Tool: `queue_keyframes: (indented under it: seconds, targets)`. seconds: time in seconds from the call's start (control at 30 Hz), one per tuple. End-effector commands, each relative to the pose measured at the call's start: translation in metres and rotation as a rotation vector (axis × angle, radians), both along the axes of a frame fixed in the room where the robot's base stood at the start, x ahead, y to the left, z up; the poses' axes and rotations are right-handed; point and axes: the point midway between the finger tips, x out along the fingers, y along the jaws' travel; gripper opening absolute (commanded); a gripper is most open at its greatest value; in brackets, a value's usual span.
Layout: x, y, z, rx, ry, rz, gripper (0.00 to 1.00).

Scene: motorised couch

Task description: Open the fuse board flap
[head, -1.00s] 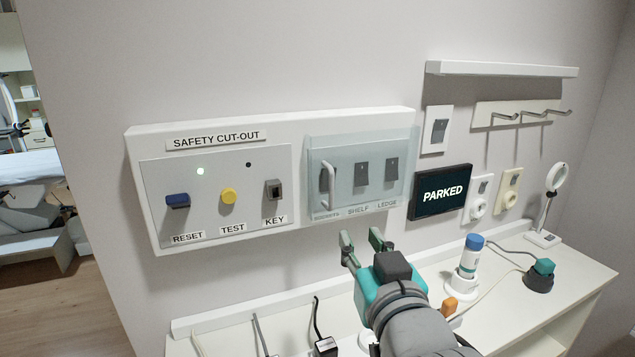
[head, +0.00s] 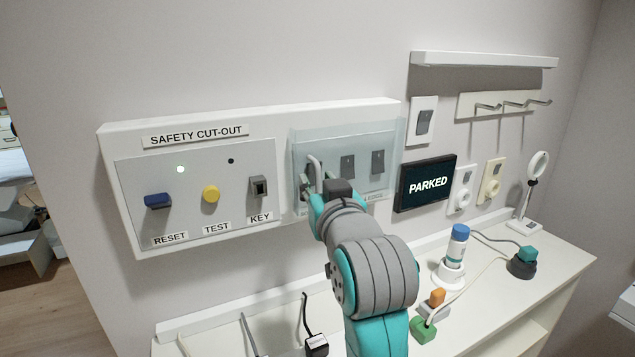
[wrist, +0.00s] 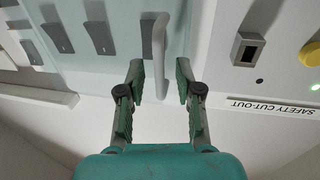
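The fuse board flap (head: 362,140) is a clear, slightly blue panel, closed over several dark switches on the right half of the white wall board. Its pale upright handle (head: 315,168) is at its left edge. My gripper (head: 318,187) is at the lower part of this handle, and my arm hides the flap's lower left. In the wrist view, which is upside down, my gripper (wrist: 159,68) is open with the handle (wrist: 159,45) between its two fingers. A gap shows on each side; no finger clearly touches it. The flap (wrist: 118,15) also shows there.
The safety cut-out panel (head: 190,215) with blue, yellow and key controls is just left of the flap. A PARKED screen (head: 427,183) is to the right. A shelf (head: 485,60) and hooks are upper right.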

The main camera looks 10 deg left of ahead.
Motion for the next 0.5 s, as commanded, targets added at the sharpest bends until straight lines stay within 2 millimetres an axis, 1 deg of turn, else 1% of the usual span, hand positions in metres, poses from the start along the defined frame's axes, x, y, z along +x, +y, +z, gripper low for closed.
queue_keyframes:
  seconds: [0.13, 0.4, 0.43, 0.47, 0.5]
  targets:
    - [0.0075, 0.003, 0.0001, 0.0, 0.0, 0.0, 0.35]
    - [0.0086, 0.0036, 0.0001, 0.0, -0.001, 0.0, 0.35]
    - [0.0086, 0.0036, 0.0001, 0.0, -0.001, 0.0, 0.32]
    - [0.0086, 0.0036, 0.0001, 0.0, 0.0, 0.0, 0.25]
    - [0.0085, 0.0036, 0.0, 0.0, 0.0, 0.0, 0.15]
